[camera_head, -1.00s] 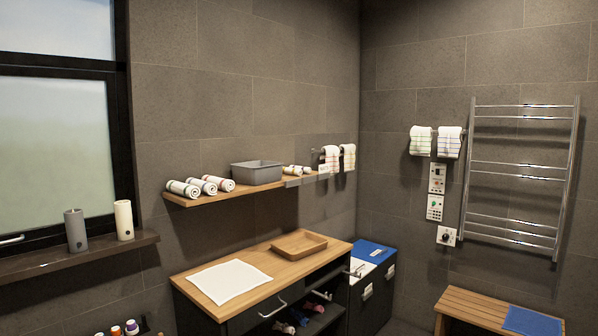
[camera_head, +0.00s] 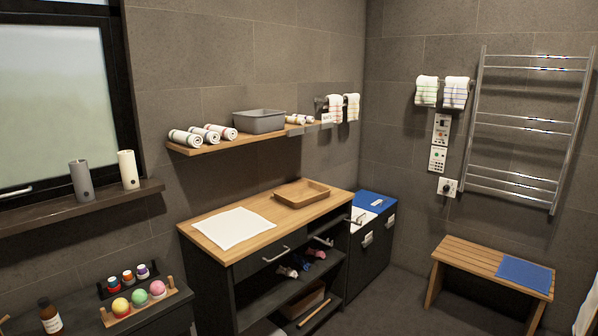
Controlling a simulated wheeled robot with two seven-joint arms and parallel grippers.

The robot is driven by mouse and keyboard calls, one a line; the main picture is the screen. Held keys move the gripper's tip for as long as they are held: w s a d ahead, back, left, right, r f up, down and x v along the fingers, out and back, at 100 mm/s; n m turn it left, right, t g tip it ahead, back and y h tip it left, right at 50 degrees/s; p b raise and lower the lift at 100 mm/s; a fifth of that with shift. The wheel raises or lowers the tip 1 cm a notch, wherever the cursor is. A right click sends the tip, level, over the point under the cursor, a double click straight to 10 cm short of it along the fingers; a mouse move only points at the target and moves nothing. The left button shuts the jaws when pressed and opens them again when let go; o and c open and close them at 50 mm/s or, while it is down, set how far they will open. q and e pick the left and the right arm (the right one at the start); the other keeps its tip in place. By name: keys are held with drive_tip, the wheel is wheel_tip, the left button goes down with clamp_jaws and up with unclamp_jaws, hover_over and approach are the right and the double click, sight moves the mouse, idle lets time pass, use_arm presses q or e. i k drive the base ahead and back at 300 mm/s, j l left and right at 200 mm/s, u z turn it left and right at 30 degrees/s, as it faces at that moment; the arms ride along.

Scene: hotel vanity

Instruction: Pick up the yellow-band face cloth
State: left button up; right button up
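Two small white cloths hang side by side on a short rail at the right end of the wall shelf. The right one (camera_head: 353,107) seems to have a yellowish band, and the left one (camera_head: 335,110) a reddish one, but both bands are small and hard to read. Two more white cloths hang on the right wall: one with greenish stripes (camera_head: 427,91) and one with bluish-purple stripes (camera_head: 456,93). Neither of my grippers is in view.
The wall shelf (camera_head: 215,146) holds rolled towels (camera_head: 185,138) and a grey bin (camera_head: 258,121). Below stand a wooden-topped cabinet (camera_head: 262,240) with a tray (camera_head: 301,193), and a blue-topped unit (camera_head: 375,200). A slatted bench (camera_head: 470,262) stands right. Floor between is clear.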

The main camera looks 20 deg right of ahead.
sight(289, 120)
drive_tip(key=u, duration=0.4)
drive_tip(key=i+l+u, duration=0.15)
drive_tip(key=l+u, duration=0.2)
drive_tip(key=i+l+u, duration=0.1)
drive_tip(key=l+u, duration=0.55)
